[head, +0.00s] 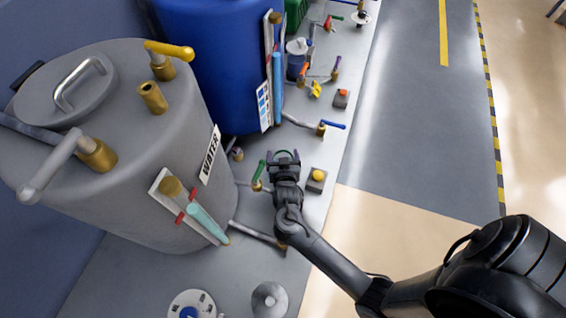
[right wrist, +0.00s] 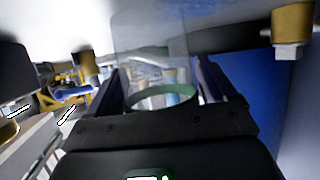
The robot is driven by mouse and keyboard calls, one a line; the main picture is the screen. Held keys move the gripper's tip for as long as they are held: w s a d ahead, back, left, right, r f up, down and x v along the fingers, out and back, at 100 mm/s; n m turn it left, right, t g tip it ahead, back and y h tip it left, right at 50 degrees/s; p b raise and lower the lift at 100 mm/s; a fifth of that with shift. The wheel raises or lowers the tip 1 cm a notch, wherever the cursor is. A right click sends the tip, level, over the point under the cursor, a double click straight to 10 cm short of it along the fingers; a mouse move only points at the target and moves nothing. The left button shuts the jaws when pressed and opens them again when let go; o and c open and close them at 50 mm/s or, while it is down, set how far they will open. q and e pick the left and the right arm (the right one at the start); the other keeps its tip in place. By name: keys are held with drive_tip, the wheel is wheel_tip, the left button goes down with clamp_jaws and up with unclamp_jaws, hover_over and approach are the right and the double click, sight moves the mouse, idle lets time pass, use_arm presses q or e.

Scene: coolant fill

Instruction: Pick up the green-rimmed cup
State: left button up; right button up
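The green-rimmed cup (right wrist: 160,98) is clear, with a thin green ring. In the right wrist view it fills the space between the two fingers of my right gripper (right wrist: 163,92), and the fingers seem to press on its sides. In the head view my right gripper (head: 284,156) is over the grey bench, with the cup's green rim (head: 284,152) just visible between its fingers. Whether the cup's base touches the bench cannot be told. My left gripper is not in view.
A grey WATER tank (head: 130,200) stands close left of my right gripper, with a blue tank (head: 210,60) behind. A green-handled valve (head: 258,172) and a yellow button box (head: 317,180) flank the gripper. The grey bench (head: 290,215) has brass valves along it; a cone (head: 269,299) stands in front.

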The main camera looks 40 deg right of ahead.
drive_tip(key=c, duration=0.8)
drive_tip(key=shift+o, duration=0.2)
drive_tip(key=shift+r, duration=0.1)
